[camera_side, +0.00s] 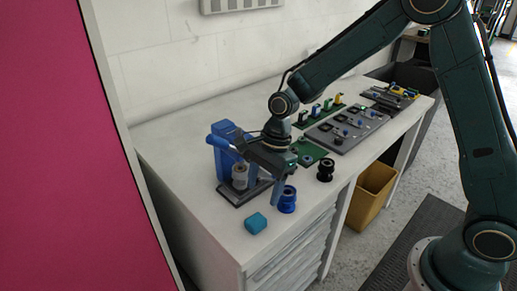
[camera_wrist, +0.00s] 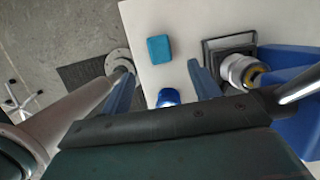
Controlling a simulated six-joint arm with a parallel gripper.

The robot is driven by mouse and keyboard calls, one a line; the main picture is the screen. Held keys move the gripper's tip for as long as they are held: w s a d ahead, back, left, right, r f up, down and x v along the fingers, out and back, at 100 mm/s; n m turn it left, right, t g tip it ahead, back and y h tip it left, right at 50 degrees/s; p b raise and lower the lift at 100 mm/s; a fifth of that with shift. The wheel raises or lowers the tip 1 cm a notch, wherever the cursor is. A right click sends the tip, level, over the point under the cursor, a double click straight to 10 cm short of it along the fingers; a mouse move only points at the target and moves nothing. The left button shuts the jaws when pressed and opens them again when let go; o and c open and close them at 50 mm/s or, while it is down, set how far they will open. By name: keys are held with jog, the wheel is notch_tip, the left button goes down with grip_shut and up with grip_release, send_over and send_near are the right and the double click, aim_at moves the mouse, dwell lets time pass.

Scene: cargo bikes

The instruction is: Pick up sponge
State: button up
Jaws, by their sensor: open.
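The sponge (camera_side: 255,223) is a small blue block lying on the white bench top near its front left corner. In the wrist view the sponge (camera_wrist: 159,48) shows above and between my gripper's fingers, apart from both. My gripper (camera_side: 268,188) hangs above the bench, behind and to the right of the sponge. In the wrist view my gripper (camera_wrist: 162,84) has its two blue fingers wide apart with nothing between the tips.
A blue device (camera_side: 228,150) on a dark base stands left of my gripper. A blue spool (camera_side: 287,199) and a black spool (camera_side: 325,170) stand close by on the right. Boards with small parts (camera_side: 345,128) lie farther back. Bare bench surrounds the sponge, with the front edge close.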

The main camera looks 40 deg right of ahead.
send_over(256, 219)
jog(key=d, duration=0.2)
jog(key=shift+d+x, duration=0.15)
jog(key=shift+x, duration=0.9)
jog(key=shift+d+x, duration=0.2)
jog(key=shift+x, duration=0.85)
jog(key=shift+f, duration=0.2)
jog(key=shift+x, duration=2.45)
jog(key=c, duration=1.1)
jog(key=shift+o, duration=0.2)
notch_tip(256, 219, up, 20)
